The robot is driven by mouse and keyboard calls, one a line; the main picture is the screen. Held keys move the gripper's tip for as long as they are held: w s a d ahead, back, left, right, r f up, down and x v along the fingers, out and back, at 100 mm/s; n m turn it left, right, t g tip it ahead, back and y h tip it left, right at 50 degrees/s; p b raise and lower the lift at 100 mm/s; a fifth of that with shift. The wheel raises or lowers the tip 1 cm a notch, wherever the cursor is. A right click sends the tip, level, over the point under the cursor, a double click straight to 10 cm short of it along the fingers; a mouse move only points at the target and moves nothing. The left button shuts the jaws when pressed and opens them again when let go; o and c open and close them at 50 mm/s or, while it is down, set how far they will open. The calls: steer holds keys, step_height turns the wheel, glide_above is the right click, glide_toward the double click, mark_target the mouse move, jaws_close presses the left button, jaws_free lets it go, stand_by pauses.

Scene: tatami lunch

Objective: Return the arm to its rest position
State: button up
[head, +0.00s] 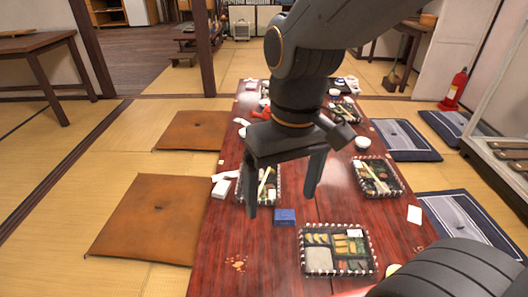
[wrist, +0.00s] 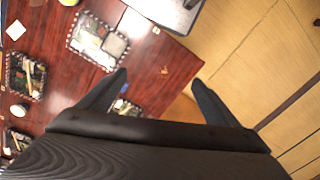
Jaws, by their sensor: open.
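My gripper (head: 281,194) hangs from my dark arm over the red-brown low table (head: 235,270) in the head view. Its two fingers are spread apart with nothing between them. In the wrist view my gripper (wrist: 160,82) is also open and empty, with the table's edge and the tatami beyond it.
Bento trays stand on the table, one at the front (head: 318,261) and one at the right (head: 395,187). Floor cushions flank the table, brown ones (head: 140,222) at left and dark blue ones (head: 465,222) at right. A red extinguisher (head: 454,90) stands at the back right.

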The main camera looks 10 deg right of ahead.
steer(key=d+r+m+p, duration=0.2)
steer(key=d+r+p, duration=0.7)
steer(key=p, duration=0.8)
steer(key=shift+r+m+h+p, duration=0.3)
steer(key=shift+r+m, duration=0.1)
steer(key=shift+r, duration=0.05)
steer(key=shift+d, duration=0.1)
steer(key=shift+w+f, duration=0.15)
steer(key=shift+f, duration=0.05)
steer(key=c, duration=0.4)
steer(key=m+y+b, duration=0.5)
steer(key=m+b, duration=1.1)
steer(key=m, duration=0.4)
glide_above(286, 215)
steer(key=d, duration=0.3)
steer(key=shift+t, duration=0.4)
steer(key=f, duration=4.3)
steer(key=shift+s+d+f, duration=0.2)
steer(key=shift+f, duration=0.05)
steer(key=shift+c, duration=0.2)
steer(key=shift+h, duration=0.3)
steer(key=shift+b+x, duration=0.45)
steer(key=shift+x, duration=3.4)
